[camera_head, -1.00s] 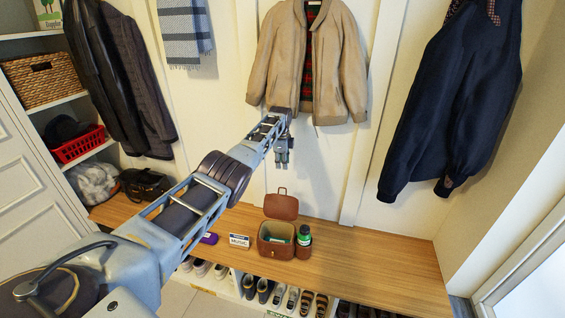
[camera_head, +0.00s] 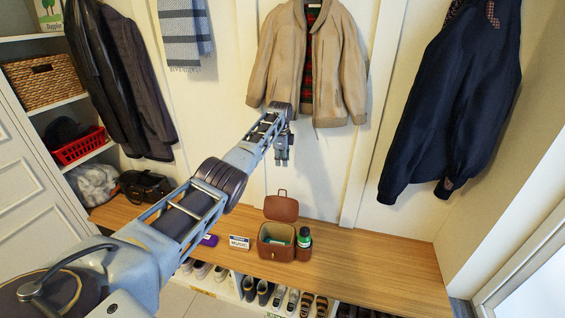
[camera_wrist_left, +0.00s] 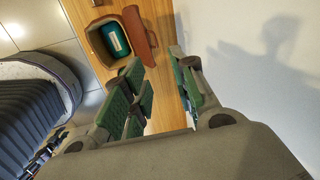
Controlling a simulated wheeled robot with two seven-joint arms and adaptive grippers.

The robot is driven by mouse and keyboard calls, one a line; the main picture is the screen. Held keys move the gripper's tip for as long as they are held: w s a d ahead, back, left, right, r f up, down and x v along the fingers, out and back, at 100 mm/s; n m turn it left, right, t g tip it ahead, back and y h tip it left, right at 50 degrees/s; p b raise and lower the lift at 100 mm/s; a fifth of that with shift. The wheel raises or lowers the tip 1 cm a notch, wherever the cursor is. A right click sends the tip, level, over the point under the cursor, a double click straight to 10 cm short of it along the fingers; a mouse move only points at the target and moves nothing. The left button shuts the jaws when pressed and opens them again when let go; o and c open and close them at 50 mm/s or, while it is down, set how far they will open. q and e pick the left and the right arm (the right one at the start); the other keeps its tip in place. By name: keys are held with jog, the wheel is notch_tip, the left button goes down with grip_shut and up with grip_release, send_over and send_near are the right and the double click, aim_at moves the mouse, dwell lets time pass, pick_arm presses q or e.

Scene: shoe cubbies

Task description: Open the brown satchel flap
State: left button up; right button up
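The brown satchel (camera_head: 264,247) stands on the wooden bench with its flap (camera_head: 281,206) raised up and back, so its inside shows. A teal item with a pale label lies inside it. The satchel also shows in the left wrist view (camera_wrist_left: 92,48), with its flap (camera_wrist_left: 141,38) swung to the right. My left gripper (camera_head: 282,161) hangs above and behind the satchel, in front of the wall, clear of the flap. In the left wrist view its green-padded fingers (camera_wrist_left: 166,92) are apart with nothing between them. My right gripper is in neither view.
The bench (camera_head: 385,268) is clear at right. A tan jacket (camera_head: 335,75) hangs above my gripper.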

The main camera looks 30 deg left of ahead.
pick_arm(q)
notch_tip(320, 180, up, 9)
jog(key=s, duration=0.1)
jog(key=shift+s+d, duration=0.2)
dwell(0.4)
